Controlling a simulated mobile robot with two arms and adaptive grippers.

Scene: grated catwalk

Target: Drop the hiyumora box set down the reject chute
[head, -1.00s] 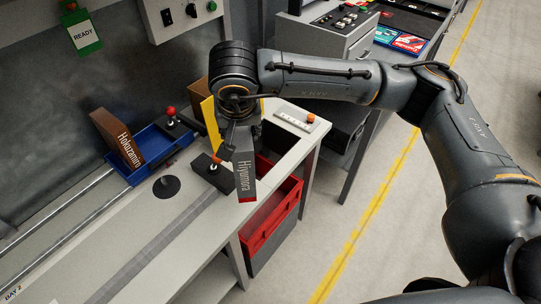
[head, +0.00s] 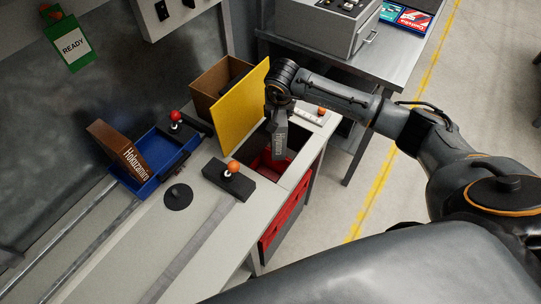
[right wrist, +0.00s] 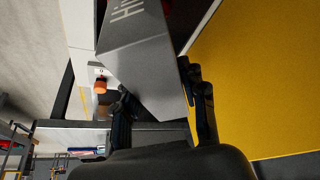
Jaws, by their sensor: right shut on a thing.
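The grey Hiyumora box set (head: 279,139) hangs from my right gripper (head: 280,108), over the square opening in the bench top. The right wrist view also shows the box (right wrist: 150,62), tilted, with my right gripper (right wrist: 163,112) shut on its end. The reject chute appears to be this opening (head: 252,155), with a raised yellow flap (head: 239,108) beside it and red inside below. The flap fills the right of the right wrist view (right wrist: 260,85). My left gripper is in neither view.
A brown Hokuzamiro box (head: 128,152) leans in a blue tray (head: 150,178). A red-knobbed lever (head: 176,118) and an orange-knobbed lever (head: 233,167) stand on the bench. An open cardboard box (head: 217,85) is behind the flap. A red bin (head: 283,222) sits below.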

